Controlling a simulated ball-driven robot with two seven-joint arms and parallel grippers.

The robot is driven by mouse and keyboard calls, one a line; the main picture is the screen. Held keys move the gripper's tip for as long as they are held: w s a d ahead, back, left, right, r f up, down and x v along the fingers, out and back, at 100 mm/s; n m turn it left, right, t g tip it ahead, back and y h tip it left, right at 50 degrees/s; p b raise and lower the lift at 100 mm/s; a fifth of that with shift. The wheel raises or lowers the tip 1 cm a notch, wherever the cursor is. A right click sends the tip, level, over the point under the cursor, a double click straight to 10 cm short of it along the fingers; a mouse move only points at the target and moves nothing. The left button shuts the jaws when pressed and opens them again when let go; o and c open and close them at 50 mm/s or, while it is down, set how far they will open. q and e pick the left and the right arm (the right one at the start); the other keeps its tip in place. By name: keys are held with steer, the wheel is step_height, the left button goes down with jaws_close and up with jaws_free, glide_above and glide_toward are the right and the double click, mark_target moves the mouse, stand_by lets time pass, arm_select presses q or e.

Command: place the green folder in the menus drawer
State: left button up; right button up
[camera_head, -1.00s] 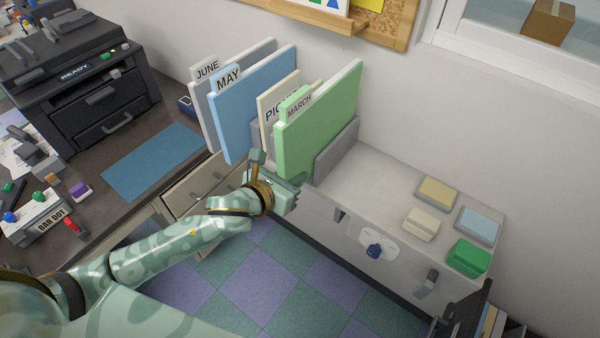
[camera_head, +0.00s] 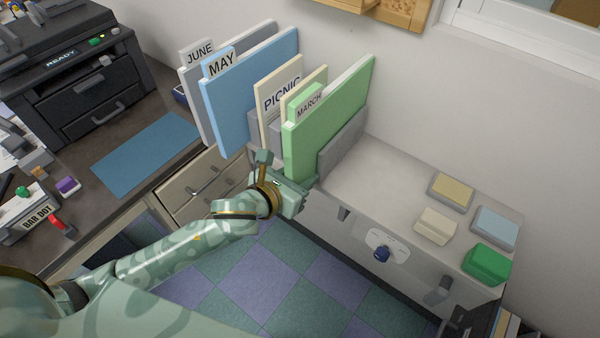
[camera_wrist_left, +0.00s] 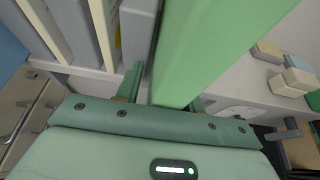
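The green folder (camera_head: 335,115), with a MARCH tab, stands upright at the right end of a grey rack (camera_head: 343,148) on the grey cabinet. In the left wrist view the folder (camera_wrist_left: 215,45) rises between the two fingers. My left gripper (camera_head: 298,190) is at the folder's lower front edge. Its fingers (camera_wrist_left: 165,92) are on either side of that edge, with a narrow gap showing on the left, so it looks open around the folder. A beige drawer (camera_head: 185,190) with a handle is closed under the desk. I see no menus label. My right gripper is out of view.
A blue MAY folder (camera_head: 245,95), a grey JUNE folder (camera_head: 198,105) and a cream PICNIC folder (camera_head: 270,95) stand to the left. Sticky pads and a green block (camera_head: 487,265) lie at the cabinet's right. The cabinet top between is clear. A printer (camera_head: 75,75) stands far left.

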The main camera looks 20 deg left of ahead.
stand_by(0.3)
arm_select(q)
steer(key=shift+f+b, duration=0.15)
steer(key=shift+b, duration=0.25)
steer(key=shift+s+b, duration=0.15)
steer(key=shift+b, duration=0.3)
steer(key=p+v, duration=0.4)
steer(key=v, duration=1.2)
steer(key=shift+a, duration=0.4)
